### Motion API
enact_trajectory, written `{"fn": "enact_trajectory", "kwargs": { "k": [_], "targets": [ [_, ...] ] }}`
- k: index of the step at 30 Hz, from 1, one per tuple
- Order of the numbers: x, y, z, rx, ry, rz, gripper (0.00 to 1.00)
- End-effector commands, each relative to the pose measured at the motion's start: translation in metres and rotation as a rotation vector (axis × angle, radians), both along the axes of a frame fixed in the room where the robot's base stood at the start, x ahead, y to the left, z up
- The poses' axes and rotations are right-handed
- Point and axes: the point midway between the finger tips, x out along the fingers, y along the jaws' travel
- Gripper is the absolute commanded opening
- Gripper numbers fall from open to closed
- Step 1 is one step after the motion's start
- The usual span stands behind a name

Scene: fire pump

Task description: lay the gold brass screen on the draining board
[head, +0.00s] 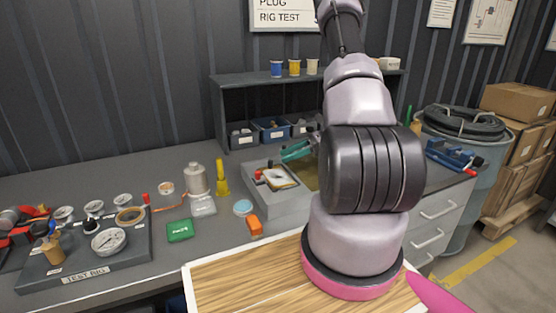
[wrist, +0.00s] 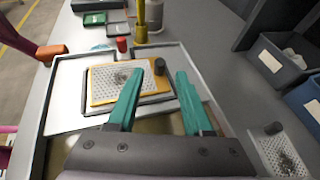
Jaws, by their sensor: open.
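The gold brass screen (wrist: 108,82) is a perforated plate with a gold edge, a dark smudge and a black knob (wrist: 160,66). It lies over a darker frame on the pale draining board (wrist: 67,85), at one end of the grey basin. It also shows in the head view as a small gold-edged plate (head: 279,177). My gripper (wrist: 160,80) is open, its teal fingers on either side of the knob and apart from it. The fingers also show in the head view (head: 297,151). My arm hides part of the basin there.
Brownish liquid (head: 308,176) fills the rest of the basin. Another perforated plate with a black knob (wrist: 285,152) lies beside the basin. A yellow-handled tool (head: 221,178), an orange block (head: 255,225) and a green box (head: 180,230) stand to the left.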

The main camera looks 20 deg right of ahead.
Motion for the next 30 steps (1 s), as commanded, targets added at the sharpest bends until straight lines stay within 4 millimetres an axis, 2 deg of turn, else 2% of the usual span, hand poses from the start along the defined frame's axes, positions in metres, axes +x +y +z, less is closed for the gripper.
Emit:
{"fn": "enact_trajectory", "kwargs": {
  "k": [6, 11, 14, 19, 24, 30],
  "targets": [
    [-0.004, -0.011, 0.005, 0.000, 0.001, 0.001, 0.51],
    [-0.003, -0.003, 0.023, -0.025, -0.024, 0.043, 0.51],
    [-0.005, 0.013, 0.054, -0.078, -0.070, 0.121, 0.51],
    [-0.022, 0.051, 0.122, -0.232, -0.187, 0.316, 0.51],
    [-0.050, 0.082, 0.177, -0.411, -0.316, 0.496, 0.51],
    [-0.088, 0.109, 0.230, -0.649, -0.492, 0.672, 0.51]
  ]
}}
